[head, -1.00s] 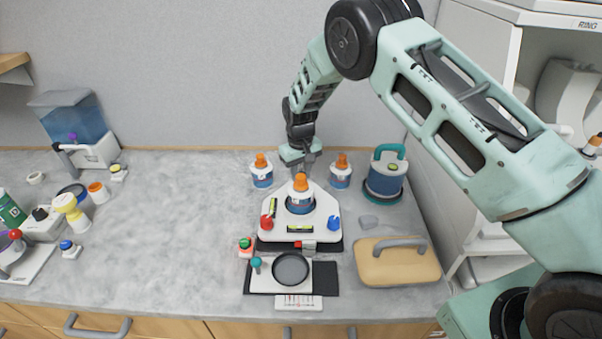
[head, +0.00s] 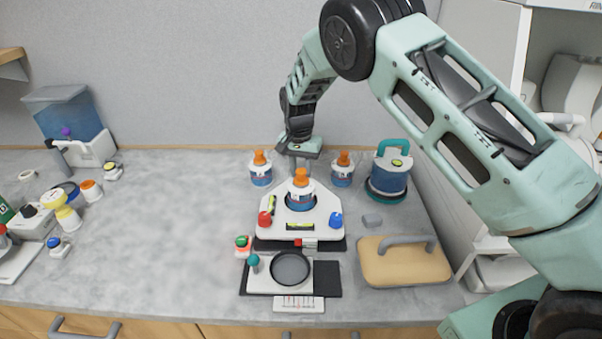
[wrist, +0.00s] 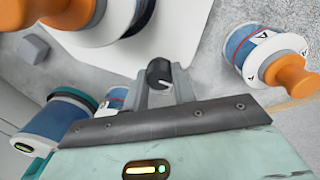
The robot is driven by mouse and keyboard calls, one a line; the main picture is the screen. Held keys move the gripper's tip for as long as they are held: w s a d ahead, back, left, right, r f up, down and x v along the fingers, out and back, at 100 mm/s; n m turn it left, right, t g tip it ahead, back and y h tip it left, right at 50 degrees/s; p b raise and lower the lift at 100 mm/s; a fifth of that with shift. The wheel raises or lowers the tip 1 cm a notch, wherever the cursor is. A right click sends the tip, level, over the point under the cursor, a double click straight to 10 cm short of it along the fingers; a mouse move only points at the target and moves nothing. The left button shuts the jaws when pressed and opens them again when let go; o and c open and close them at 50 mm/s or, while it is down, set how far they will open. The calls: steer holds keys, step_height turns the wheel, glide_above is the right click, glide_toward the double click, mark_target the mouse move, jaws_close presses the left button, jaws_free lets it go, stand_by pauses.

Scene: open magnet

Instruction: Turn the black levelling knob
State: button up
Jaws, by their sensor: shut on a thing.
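The black levelling knob (wrist: 159,73) shows in the wrist view, between the two fingers of my gripper (wrist: 163,86). The gripper is shut on it. In the head view my gripper (head: 300,160) is behind the white levelling platform (head: 322,216), at its back edge, and the knob is hidden there. The platform carries a blue and white bottle with an orange cap (head: 301,190), a red knob (head: 264,219), a blue knob (head: 336,219) and yellow-green level vials.
Orange-capped bottles stand close on either side of my gripper, left (head: 260,170) and right (head: 342,170). A teal-handled container (head: 390,175) stands farther right. A tan case (head: 396,262) lies front right.

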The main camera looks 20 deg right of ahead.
steer(key=m+b, duration=0.1)
steer(key=m, duration=0.4)
steer(key=shift+w+m, duration=0.1)
steer(key=shift+m, duration=0.2)
steer(key=shift+r+m, duration=0.1)
steer(key=shift+m, duration=2.1)
steer(key=shift+w+d, duration=0.1)
steer(key=o, duration=1)
steer(key=shift+r, duration=0.1)
steer(key=r+b, duration=0.1)
steer(key=r, duration=0.4)
steer(key=r+b, duration=0.1)
steer(key=r, duration=0.5)
steer(key=w+r+b, duration=0.1)
steer(key=r, duration=0.5)
steer(key=shift+r+b, duration=0.1)
steer(key=shift+b, duration=0.3)
